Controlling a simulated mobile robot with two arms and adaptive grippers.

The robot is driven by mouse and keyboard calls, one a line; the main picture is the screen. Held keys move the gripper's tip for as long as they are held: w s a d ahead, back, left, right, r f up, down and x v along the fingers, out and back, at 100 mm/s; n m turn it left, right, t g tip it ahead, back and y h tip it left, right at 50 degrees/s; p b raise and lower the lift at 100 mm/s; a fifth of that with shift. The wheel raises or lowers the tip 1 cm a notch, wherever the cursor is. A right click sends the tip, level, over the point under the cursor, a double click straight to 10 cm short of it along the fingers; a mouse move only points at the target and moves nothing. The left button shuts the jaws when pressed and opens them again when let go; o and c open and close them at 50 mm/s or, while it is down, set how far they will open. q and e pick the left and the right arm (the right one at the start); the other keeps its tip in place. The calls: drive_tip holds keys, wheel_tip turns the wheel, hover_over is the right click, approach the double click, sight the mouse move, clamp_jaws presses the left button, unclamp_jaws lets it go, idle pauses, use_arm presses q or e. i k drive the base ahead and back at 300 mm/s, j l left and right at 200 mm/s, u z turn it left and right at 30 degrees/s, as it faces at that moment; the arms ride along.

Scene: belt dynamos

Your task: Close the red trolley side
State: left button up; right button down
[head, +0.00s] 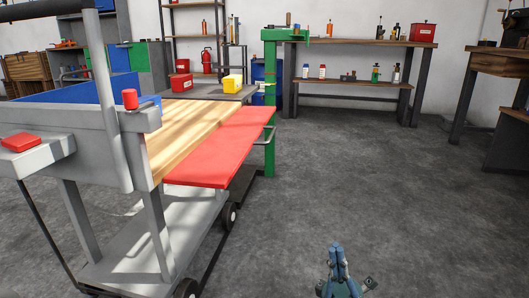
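The grey trolley (95,140) stands at the left, with a wooden top (190,125). Its red side (222,150) is a flat panel that sticks out nearly level from the trolley's right edge, beside the wooden top, so it is open. My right gripper (337,248) is at the bottom of the head view, low over the floor and to the right of the red side, well apart from it. Its two fingers point away from me, lie close together and look shut with nothing between them. My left gripper is not in view.
A green post (270,110) stands just beyond the panel's far end. A yellow box (232,83) and red boxes stand behind the trolley. A shelf bench (350,42) lines the back wall; another bench (500,62) is at right. The floor (390,190) between is clear.

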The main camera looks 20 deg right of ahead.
sight(214, 163)
drive_tip(key=i, duration=1.05)
